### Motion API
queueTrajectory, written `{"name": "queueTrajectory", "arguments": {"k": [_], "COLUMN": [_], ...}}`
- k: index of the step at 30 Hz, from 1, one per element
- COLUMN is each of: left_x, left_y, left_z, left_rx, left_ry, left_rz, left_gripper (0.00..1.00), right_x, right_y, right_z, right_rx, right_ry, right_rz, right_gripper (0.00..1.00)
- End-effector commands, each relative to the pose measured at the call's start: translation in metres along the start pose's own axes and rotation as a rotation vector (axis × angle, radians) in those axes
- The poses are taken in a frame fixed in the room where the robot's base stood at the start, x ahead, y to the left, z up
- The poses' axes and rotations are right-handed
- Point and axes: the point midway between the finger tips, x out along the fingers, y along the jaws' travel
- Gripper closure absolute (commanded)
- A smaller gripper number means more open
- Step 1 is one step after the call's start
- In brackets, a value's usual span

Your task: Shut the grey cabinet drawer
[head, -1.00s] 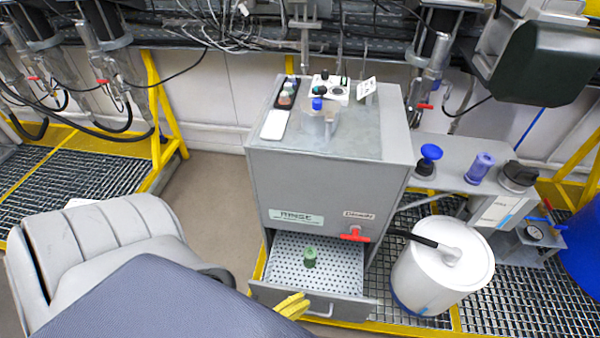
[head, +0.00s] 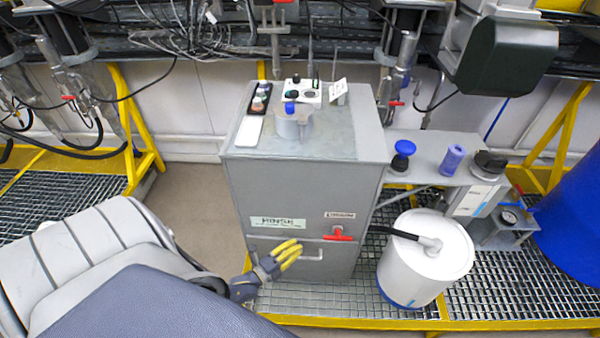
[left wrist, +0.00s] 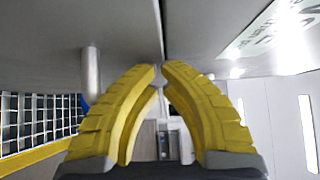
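The grey cabinet (head: 300,190) stands in the middle of the head view, with a green-lettered label on its front. Its drawer front (head: 345,262) sits low on that face and looks flush with it; the drawer's inside is hidden. The drawer handle (head: 313,257) also shows in the left wrist view (left wrist: 91,72). My left gripper (head: 297,250), with yellow fingers, is at the drawer front, left of the handle. In the left wrist view its fingertips (left wrist: 160,68) meet close to the seam beside the drawer front, with nothing between them. My right gripper is not in view.
A red valve handle (head: 338,234) sticks out at the drawer's top edge. A white drum (head: 425,265) with a black hose stands right of the cabinet. Bottles and a tray stand on the cabinet top.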

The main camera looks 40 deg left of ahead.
Motion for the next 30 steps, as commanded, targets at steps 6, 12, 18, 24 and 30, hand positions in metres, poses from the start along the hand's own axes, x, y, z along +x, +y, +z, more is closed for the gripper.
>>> {"name": "queueTrajectory", "arguments": {"k": [6, 12, 18, 24, 30], "left_x": [0.001, 0.001, 0.001, -0.009, -0.035], "left_y": [0.0, 0.0, 0.0, 0.001, 0.001], "left_z": [0.008, 0.009, 0.009, -0.007, -0.028], "left_rx": [0.0, 0.001, 0.002, -0.001, 0.0], "left_ry": [-0.009, -0.01, -0.01, -0.004, 0.006], "left_rz": [0.001, 0.0, 0.0, 0.001, 0.004], "left_gripper": [1.0, 1.0, 1.0, 1.0, 1.0], "right_x": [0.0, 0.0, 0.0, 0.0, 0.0], "right_y": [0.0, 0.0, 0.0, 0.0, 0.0], "right_z": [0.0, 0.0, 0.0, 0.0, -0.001], "right_rx": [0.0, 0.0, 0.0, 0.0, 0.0], "right_ry": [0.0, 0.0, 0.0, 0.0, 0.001], "right_rz": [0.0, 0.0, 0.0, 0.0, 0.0], "right_gripper": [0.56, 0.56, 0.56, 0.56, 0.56]}}
